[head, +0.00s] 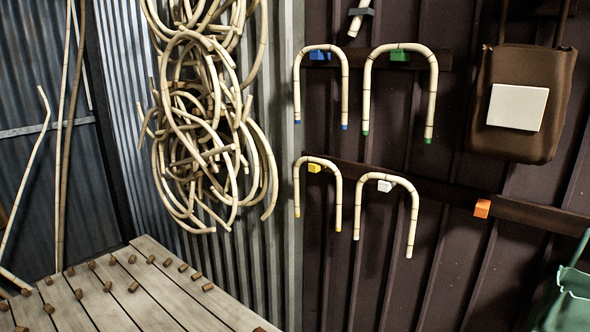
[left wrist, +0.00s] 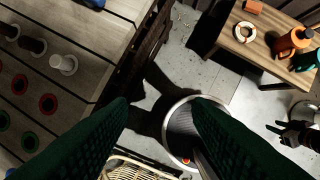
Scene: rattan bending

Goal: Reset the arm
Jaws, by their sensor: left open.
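My left gripper (left wrist: 163,125) shows in the left wrist view as two dark green textured fingers. They are wide apart with nothing between them, above the floor. A black claw-like shape (left wrist: 292,132) at the right edge of that view may be my right gripper; it is too small to tell its jaw state. No gripper shows in the head view. There, bent rattan canes hang on the dark wall: blue-tipped (head: 345,82), green-tipped (head: 433,90), yellow-tipped (head: 338,190) and white-tipped (head: 413,215).
A tangle of rattan rings (head: 200,130) hangs on corrugated metal. A slatted bench (head: 150,300) with wooden pegs stands below. An orange peg (head: 482,208) is bare. A brown bag (head: 550,80) hangs right. The left wrist view shows a small wooden table (left wrist: 262,60) and a wicker basket (left wrist: 135,170).

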